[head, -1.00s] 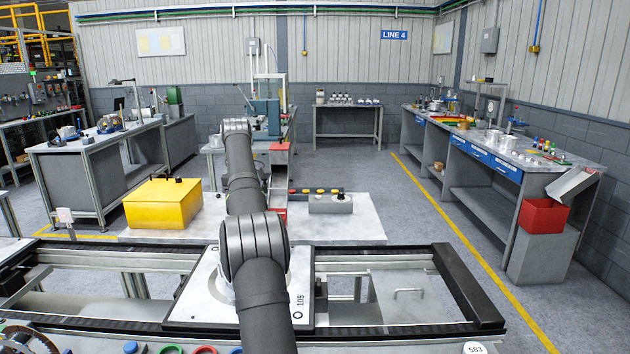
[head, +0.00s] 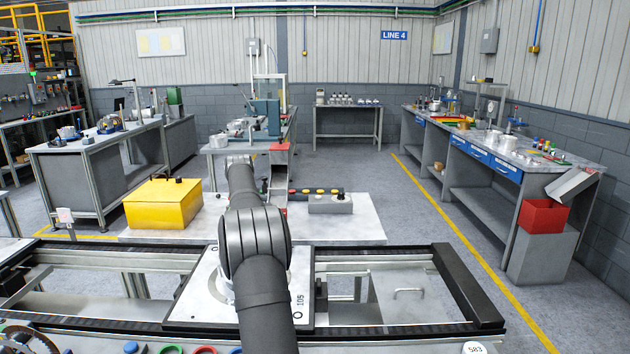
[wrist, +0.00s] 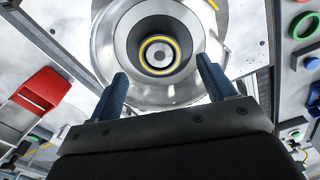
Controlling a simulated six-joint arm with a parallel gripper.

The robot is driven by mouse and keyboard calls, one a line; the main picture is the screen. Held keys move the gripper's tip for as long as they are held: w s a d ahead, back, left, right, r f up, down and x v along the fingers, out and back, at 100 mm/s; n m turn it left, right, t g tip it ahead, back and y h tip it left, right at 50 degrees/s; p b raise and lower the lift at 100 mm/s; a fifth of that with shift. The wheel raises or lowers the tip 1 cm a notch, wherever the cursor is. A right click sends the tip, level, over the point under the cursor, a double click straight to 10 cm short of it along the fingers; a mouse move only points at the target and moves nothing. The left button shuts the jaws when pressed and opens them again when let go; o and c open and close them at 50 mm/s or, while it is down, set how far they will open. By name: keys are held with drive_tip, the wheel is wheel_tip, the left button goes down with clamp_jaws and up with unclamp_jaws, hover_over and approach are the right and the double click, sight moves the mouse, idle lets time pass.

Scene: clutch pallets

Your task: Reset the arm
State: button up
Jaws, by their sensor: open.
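My gripper (wrist: 163,80) shows in the wrist view, its two dark blue fingers apart with nothing between them. Beyond the fingertips is a round metal clutch part (wrist: 107,50) with a dark ring and a yellow-edged hub at its centre. I cannot tell how far the fingertips are from it. In the head view my arm reaches forward over a pale pallet plate (head: 302,290) marked 105.
Black conveyor rails (head: 465,285) frame the pallet.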

drive_tip(key=shift+r, duration=0.95)
drive_tip(key=s+d+r, duration=0.3)
drive_tip(key=d+r, duration=0.4)
drive_tip(key=d, duration=0.4)
drive_tip(key=s+a+f, duration=0.2)
drive_tip(key=s, duration=0.6)
drive_tip(key=s+a+f, duration=0.2)
drive_tip(key=s+f, duration=0.1)
drive_tip(key=s, duration=0.6)
drive_tip(key=shift+a+f, duration=0.3)
